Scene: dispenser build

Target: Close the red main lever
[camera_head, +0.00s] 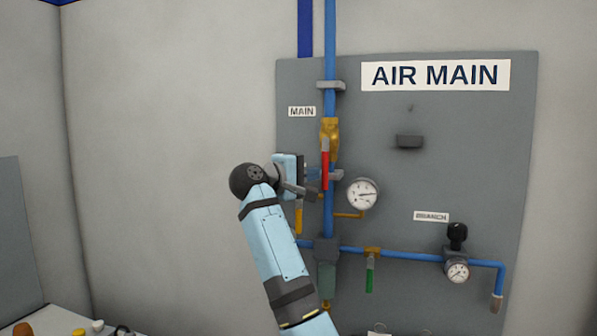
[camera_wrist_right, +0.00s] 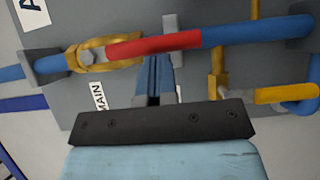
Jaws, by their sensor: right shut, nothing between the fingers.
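The red main lever (camera_head: 325,170) hangs straight down from the brass main valve (camera_head: 330,135), lying along the vertical blue pipe. In the right wrist view the red lever (camera_wrist_right: 155,45) runs lengthwise along the pipe, away from the brass valve (camera_wrist_right: 100,54). My right gripper (camera_head: 311,174) is just left of the lever, pointing at the panel. In the wrist view its fingers (camera_wrist_right: 154,65) are together and empty, with tips close beside the lever's edge; I cannot tell if they touch. My left gripper is not in view.
The grey AIR MAIN panel (camera_head: 440,150) carries a gauge (camera_head: 363,194) right of the lever. Below are a yellow handle (camera_head: 298,218), a green lever (camera_head: 370,278) and a black branch knob (camera_head: 457,235). The wall left of the panel is bare.

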